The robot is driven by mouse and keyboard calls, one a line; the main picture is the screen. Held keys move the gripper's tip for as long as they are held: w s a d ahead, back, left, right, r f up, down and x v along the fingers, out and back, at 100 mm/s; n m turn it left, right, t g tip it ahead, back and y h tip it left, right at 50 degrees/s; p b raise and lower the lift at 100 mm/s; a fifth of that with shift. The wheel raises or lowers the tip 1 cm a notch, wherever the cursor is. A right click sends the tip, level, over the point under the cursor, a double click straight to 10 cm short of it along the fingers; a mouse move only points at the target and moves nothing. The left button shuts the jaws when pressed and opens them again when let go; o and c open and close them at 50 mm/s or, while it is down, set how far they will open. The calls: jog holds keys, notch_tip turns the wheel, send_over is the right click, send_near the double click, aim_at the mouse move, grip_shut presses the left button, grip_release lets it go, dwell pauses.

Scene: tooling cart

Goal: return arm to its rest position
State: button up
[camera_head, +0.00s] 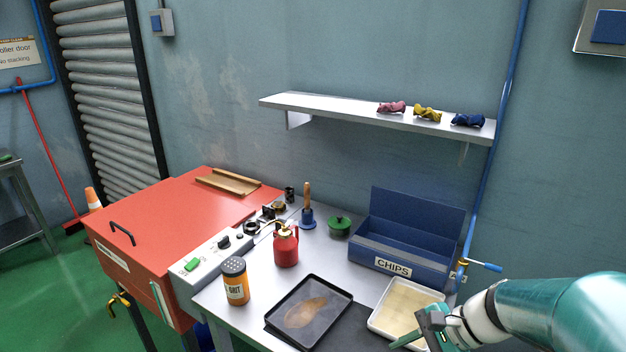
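My arm reaches in from the lower right corner, with a teal link and a white wrist. My gripper (412,335) is at its end, low in the picture, over the front part of the pale tray (378,322) on the cart top. Its dark body and a green finger show, pointing left. The lower part is cut off by the picture's edge, so whether it is open or shut does not show. I see nothing clearly held in it.
A blue CHIPS bin (405,262) stands behind the gripper, with a blue-handled pipe valve (485,266) beside it. A black tray (309,312), a GRIT shaker (235,281) and a red oil can (286,246) stand left. A wall shelf (345,108) holds several rags.

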jog(key=s+a+r+n+t+h, duration=0.2)
jog(key=s+r+n+t+h, duration=0.1)
jog(key=s+r+n+h, duration=0.4)
notch_tip(320, 180, up, 4)
jog(key=n+h, duration=0.1)
jog(key=n, duration=0.5)
jog(key=shift+s+t, duration=0.3)
jog(key=shift+t, duration=0.1)
jog(key=shift+f, duration=0.1)
